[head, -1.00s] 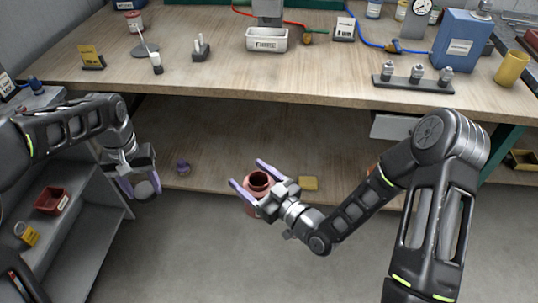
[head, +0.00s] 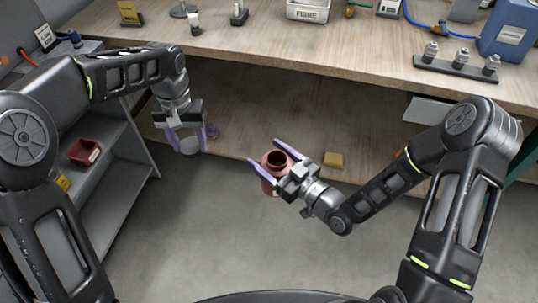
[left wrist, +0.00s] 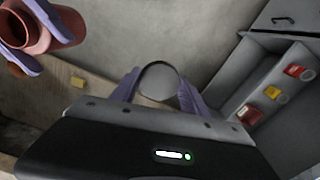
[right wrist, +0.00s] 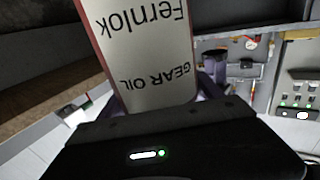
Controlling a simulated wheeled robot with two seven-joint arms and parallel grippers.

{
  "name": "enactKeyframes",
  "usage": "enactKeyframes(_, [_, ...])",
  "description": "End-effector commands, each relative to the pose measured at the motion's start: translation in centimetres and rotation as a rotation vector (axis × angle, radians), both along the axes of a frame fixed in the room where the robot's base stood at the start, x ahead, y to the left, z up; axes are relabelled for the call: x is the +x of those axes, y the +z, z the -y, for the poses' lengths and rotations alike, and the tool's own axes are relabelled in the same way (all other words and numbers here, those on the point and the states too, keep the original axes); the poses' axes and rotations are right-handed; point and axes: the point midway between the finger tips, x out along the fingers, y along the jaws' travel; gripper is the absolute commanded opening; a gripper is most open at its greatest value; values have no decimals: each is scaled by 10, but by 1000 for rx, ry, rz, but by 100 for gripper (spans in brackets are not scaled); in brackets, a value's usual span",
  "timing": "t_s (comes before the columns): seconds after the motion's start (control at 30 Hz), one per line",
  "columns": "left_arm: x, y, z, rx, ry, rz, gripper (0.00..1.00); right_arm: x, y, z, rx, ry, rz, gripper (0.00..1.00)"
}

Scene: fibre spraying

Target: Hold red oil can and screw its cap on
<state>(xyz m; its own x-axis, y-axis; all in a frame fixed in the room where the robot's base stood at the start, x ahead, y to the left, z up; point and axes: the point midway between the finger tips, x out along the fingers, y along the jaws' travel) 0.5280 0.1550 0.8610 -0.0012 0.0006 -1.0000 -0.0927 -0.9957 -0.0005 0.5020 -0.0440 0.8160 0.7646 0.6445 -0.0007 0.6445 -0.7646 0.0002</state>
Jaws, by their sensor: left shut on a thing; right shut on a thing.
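The red oil can (head: 268,170) is held upright, or nearly so, with its dark open mouth facing up in the head view. My right gripper (head: 263,151) is shut around its body. The can's white label reading "GEAR OIL" fills much of the right wrist view (right wrist: 145,50). A round grey cap (head: 189,146) is pinched between the purple fingers of my left gripper (head: 188,150), which is shut on it. The cap also shows as a disc in the left wrist view (left wrist: 158,82). It is apart from the can, to its left. The can (left wrist: 50,25) is at upper left there.
A workbench (head: 330,60) with several items spans the back. A grey shelf unit with a red bin (head: 84,151) stands at left. The space between the grippers is clear.

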Motion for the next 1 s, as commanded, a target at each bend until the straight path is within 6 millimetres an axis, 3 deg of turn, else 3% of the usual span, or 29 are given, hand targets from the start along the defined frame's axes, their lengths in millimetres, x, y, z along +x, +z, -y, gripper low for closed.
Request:
enactKeyframes(0.17, [1,13,62,1,-113,3,16,0,1,0,1,0,3,2])
enactKeyframes(0.4, [-16,37,153,0,-200,3,16,0,1,0,1,0,3,2])
enactKeyframes(0.6, [-38,54,208,2,-189,2,16,0,1,0,1,0,3,2])
enactKeyframes(0.7, [-46,62,221,3,-133,1,16,0,1,0,1,0,3,2])
enactKeyframes(1.0, [-50,66,217,3,-20,-1,16,0,1,0,1,0,3,2])
